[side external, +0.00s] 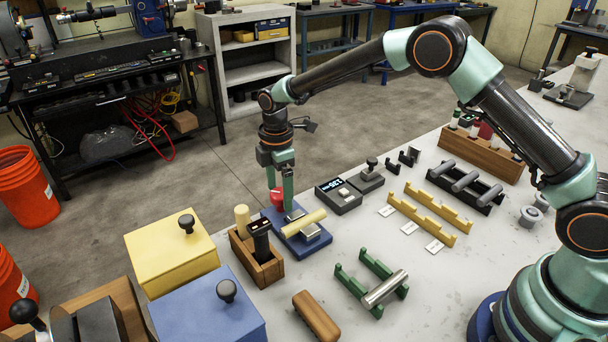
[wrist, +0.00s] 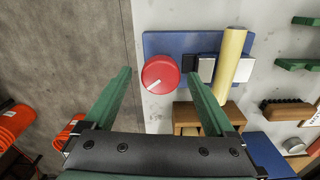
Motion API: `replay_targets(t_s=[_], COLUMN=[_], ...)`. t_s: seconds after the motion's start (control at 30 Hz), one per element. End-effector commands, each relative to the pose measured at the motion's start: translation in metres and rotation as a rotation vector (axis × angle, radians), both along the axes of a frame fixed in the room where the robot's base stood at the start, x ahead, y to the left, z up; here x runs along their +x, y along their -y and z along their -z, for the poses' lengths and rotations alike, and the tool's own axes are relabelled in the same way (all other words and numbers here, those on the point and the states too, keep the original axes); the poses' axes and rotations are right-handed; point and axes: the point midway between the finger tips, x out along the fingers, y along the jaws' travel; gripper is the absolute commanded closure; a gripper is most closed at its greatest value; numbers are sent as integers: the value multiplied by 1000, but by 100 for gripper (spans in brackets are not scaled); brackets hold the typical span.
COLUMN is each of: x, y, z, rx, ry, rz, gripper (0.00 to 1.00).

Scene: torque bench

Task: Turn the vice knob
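The vice has a blue base (side external: 303,242) on the bench and metal jaws with a pale yellow bar (side external: 304,223) between them. In the wrist view, its red round knob (wrist: 161,74) is at the left end of the blue base (wrist: 160,43), with a white mark pointing to the lower left. In the side view, the knob (side external: 276,196) is partly hidden by a finger. My gripper (side external: 280,205) points down at it with green fingers apart. In the wrist view, my gripper (wrist: 160,73) is open, with the knob between its fingertips and a visible gap on either side.
A wooden holder (side external: 265,270) with a dark-handled tool stands close in front of the vice. A digital display box (side external: 338,196) is behind it to the right. Yellow (side external: 168,262) and blue (side external: 205,312) boxes with black knobs are at the front left. The bench edge is close by the knob.

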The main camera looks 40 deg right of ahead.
Motion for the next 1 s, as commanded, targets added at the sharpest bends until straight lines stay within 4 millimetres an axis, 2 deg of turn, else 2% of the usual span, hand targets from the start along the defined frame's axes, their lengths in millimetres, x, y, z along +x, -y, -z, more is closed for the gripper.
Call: replay_targets(t_s=[0.27,0.37,0.47,0.8,1.0], x=[-1,0,0,0,0], y=[1,1,1,1,0], z=[1,-6,-19,-87,-113], rx=[-1,0,0,1,0], ry=[-3,-1,1,1,0], rz=[2,2,2,1,1], gripper=[11,11,11,11,11])
